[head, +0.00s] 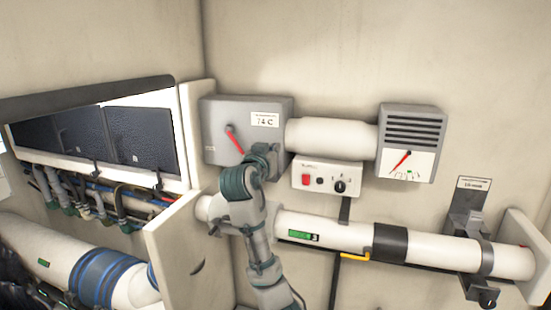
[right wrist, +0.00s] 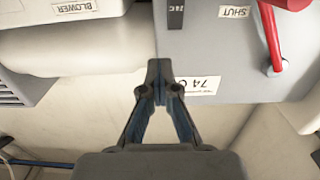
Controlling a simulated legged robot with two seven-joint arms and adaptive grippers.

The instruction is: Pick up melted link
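I cannot make out a melted link for certain in either view. A grey box (head: 223,122) with a red lever (head: 235,142) and a "74 C" label (head: 265,119) is on the back wall. It fills the upper right of the right wrist view (right wrist: 205,50), upside down, with a small dark marked strip (right wrist: 175,14) on it. My right gripper (head: 265,152) is in front of the box's lower right part. In the right wrist view its fingertips (right wrist: 160,68) meet beside the "74 C" label, with nothing visible between them. My left gripper is out of view.
A white duct (head: 330,136) joins the box to a vented grey blower unit (head: 410,135). A control panel (head: 328,177) with a red switch hangs below. A long white pipe (head: 345,231) runs underneath. A white partition (head: 172,245) stands left of my right arm.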

